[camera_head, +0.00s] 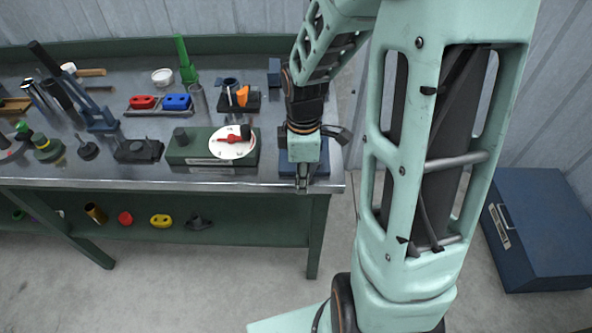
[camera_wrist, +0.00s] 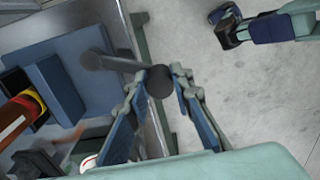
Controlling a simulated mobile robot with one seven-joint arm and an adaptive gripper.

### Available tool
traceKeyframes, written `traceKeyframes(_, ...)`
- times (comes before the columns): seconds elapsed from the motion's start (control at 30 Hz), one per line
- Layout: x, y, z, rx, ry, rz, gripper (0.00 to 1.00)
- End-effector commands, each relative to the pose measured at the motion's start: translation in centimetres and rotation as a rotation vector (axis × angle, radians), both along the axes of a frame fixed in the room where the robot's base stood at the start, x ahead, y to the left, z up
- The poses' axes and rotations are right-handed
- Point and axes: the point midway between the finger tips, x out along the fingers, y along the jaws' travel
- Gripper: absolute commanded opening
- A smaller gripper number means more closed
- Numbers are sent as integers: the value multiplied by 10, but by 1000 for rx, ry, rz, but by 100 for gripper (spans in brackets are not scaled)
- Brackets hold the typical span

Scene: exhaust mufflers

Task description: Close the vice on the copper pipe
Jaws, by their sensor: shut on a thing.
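The blue vice (camera_head: 318,171) sits at the bench's front right corner, mostly hidden behind my gripper (camera_head: 303,184). In the wrist view the vice (camera_wrist: 78,70) shows its blue body and blocky jaws at the left. The copper pipe (camera_wrist: 14,118), with red and yellow bands near its end, lies at the jaws. I cannot tell whether both jaws touch it. A dark handle (camera_wrist: 118,63) reaches from the vice screw to a round knob. My gripper (camera_wrist: 160,84) points at the bench edge, with its fingers on either side of the knob end, shut on the handle.
A green box with a white dial (camera_head: 232,142) stands left of the vice on the bench (camera_head: 110,178). Several tools and parts fill the bench further left. A lower shelf (camera_head: 255,230) holds small parts. A blue case (camera_head: 540,230) stands on the floor at right.

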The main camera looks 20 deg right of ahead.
Motion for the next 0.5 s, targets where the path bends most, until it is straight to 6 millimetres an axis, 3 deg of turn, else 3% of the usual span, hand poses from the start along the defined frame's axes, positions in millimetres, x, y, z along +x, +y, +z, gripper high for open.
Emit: traceKeyframes(0.5,-6,-8,1,-1,1,188,0)
